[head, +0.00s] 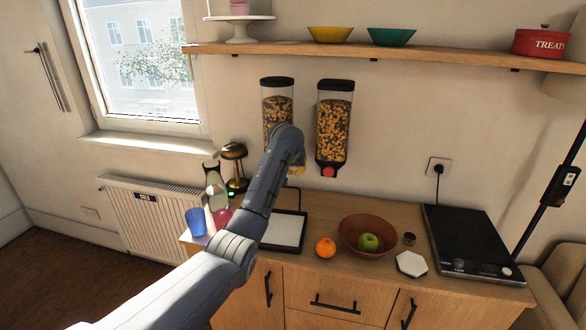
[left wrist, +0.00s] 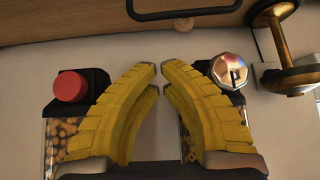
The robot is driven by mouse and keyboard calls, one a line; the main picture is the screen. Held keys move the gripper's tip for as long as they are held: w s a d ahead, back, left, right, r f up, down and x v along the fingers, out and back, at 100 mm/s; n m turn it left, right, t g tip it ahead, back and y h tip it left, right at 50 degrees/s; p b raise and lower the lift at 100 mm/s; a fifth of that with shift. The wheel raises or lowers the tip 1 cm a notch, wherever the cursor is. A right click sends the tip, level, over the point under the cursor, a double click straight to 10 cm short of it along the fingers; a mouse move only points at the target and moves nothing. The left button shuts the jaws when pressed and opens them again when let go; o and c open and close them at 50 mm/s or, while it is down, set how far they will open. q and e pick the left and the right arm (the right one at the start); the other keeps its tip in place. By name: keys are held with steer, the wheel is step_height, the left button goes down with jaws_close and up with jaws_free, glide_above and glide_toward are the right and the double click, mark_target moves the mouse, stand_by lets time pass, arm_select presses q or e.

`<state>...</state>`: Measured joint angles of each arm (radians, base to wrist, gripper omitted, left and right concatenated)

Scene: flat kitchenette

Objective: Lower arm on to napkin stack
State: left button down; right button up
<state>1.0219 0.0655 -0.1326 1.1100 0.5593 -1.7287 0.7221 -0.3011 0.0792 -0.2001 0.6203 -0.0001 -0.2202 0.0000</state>
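The napkin stack (head: 284,231) is a white square pile in a dark holder on the wooden counter, partly hidden behind my left arm in the head view. The holder's thin black arm (head: 305,197) stands raised at its back. The black bar at the top of the left wrist view (left wrist: 190,14) looks like this arm. My left gripper (left wrist: 159,78) has yellow fingers with a narrow gap between their tips and nothing held. In the head view it is mostly hidden by my wrist, above the holder and before the dispensers, apart from the bar. My right gripper is out of view.
Two wall dispensers (head: 333,120) hang behind; the red knob (left wrist: 70,87) shows close by. A gold lamp (head: 235,165), blue cup (head: 196,222) and glass bottle stand left. An orange (head: 325,247), brown bowl (head: 368,234) and black cooktop (head: 466,243) are right.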

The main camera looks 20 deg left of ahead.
arm_select(q)
steer(key=d+x, duration=0.1)
steer(key=x, duration=0.5)
steer(key=shift+s+a+f, duration=0.15)
steer(key=shift+s, duration=0.8)
steer(key=shift+s+a+f, duration=0.1)
steer(key=shift+s, duration=0.85)
steer(key=shift+d, duration=0.1)
